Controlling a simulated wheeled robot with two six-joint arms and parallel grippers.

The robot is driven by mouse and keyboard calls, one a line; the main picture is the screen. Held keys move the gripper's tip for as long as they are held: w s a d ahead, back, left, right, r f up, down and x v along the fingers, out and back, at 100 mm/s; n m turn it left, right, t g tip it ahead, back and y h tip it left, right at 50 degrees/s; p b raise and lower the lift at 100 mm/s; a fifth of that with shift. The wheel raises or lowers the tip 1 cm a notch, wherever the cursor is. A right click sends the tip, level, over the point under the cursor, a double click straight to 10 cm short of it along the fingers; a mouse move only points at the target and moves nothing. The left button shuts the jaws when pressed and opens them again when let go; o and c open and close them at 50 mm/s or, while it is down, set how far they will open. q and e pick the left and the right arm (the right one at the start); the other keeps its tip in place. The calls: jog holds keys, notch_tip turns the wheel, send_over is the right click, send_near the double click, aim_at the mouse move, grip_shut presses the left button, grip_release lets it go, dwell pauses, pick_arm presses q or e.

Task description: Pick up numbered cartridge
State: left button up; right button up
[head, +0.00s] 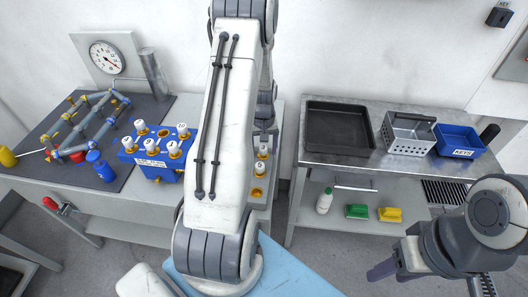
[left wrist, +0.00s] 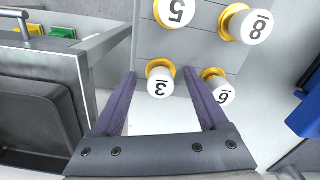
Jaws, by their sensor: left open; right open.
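Numbered white cartridges with gold collars stand on a grey panel (left wrist: 196,50) in the left wrist view, their numbers upside down. Cartridge 3 (left wrist: 160,82) appears between the fingertips of my open left gripper (left wrist: 160,75); I cannot tell whether they touch it. Cartridge 6 (left wrist: 221,93) is just outside the right-hand finger. Cartridges 5 (left wrist: 175,11) and 8 (left wrist: 255,26) are farther up. My right gripper (head: 383,270) is open at lower right, away from the cartridges.
A blue block (head: 152,163) with several more numbered cartridges stands left of my arm. A pipe assembly (head: 85,125) and gauge (head: 106,57) are farther left. The right bench holds a black tray (head: 338,104), metal box (head: 407,140) and blue bin (head: 459,130).

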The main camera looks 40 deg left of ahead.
pick_arm(q)
grip_shut()
jog(key=shift+r, duration=0.15)
